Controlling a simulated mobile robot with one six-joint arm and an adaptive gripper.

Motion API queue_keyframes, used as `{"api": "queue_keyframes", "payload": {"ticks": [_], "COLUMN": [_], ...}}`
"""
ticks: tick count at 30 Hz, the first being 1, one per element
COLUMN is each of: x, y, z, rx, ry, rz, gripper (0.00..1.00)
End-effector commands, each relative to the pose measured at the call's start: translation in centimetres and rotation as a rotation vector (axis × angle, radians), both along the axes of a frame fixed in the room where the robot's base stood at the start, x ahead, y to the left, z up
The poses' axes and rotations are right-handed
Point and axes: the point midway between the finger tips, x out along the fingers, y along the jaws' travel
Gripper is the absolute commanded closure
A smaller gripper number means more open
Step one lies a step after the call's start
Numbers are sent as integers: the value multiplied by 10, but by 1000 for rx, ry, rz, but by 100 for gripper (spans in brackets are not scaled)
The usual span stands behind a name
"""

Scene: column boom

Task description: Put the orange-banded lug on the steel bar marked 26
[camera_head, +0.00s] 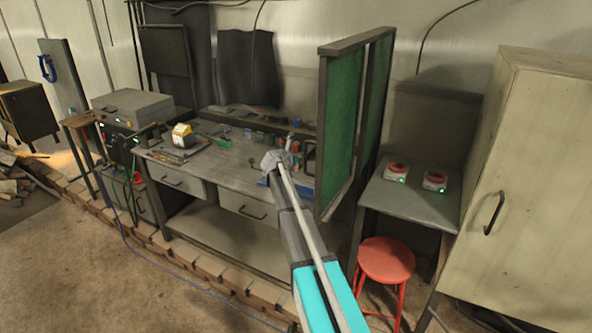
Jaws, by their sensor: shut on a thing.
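My arm reaches up from the bottom of the head view to the right part of the workbench (215,158). My gripper (283,155) is small in the picture, over the bench's right end. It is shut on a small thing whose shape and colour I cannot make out. I cannot pick out the orange-banded lug's band. No steel bar with the mark 26 can be read from here. Several small items lie along the back of the bench, too small to tell apart. My gripper and arm hide part of the bench's right end.
A green-panelled screen (343,125) stands close to the right of my gripper. Further right are a side table (408,202) with two red-topped devices, a red stool (386,260) and a tall cabinet (530,190).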

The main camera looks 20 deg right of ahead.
Motion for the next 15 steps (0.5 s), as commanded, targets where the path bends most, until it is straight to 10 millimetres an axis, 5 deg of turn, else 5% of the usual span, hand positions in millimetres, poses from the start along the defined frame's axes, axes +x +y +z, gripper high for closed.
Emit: {"api": "queue_keyframes", "payload": {"ticks": [15], "x": [2], "y": [-8], "z": [-20], "rx": [-1], "ry": [0], "rz": [1], "gripper": [100]}}
